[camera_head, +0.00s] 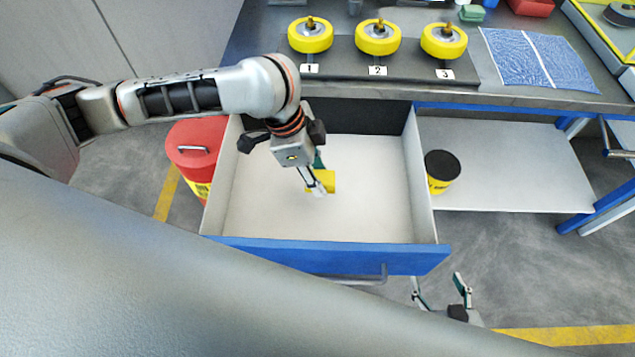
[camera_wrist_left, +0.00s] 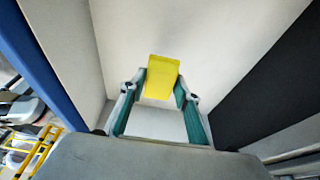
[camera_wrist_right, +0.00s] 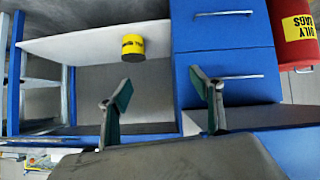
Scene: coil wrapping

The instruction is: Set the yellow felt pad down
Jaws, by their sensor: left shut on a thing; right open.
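The yellow felt pad (camera_head: 326,179) is between the fingertips of my left gripper (camera_head: 318,186), inside the open drawer. In the left wrist view the pad (camera_wrist_left: 161,77) sits between the two green-lined fingers of the left gripper (camera_wrist_left: 160,97). I cannot tell whether the pad touches the drawer floor. The open drawer (camera_head: 380,220) has a pale, otherwise empty floor and a blue front. My right gripper (camera_head: 440,291) is open and empty, in front of the drawer at the lower right; its spread fingers also show in the right wrist view (camera_wrist_right: 163,96).
Three numbered yellow wheels (camera_head: 377,37) stand on a dark plate on the bench above the drawer. A blue cloth (camera_head: 540,60) lies to their right. A yellow-and-black can (camera_head: 440,172) stands on the shelf right of the drawer. A red bin (camera_head: 195,150) stands at its left.

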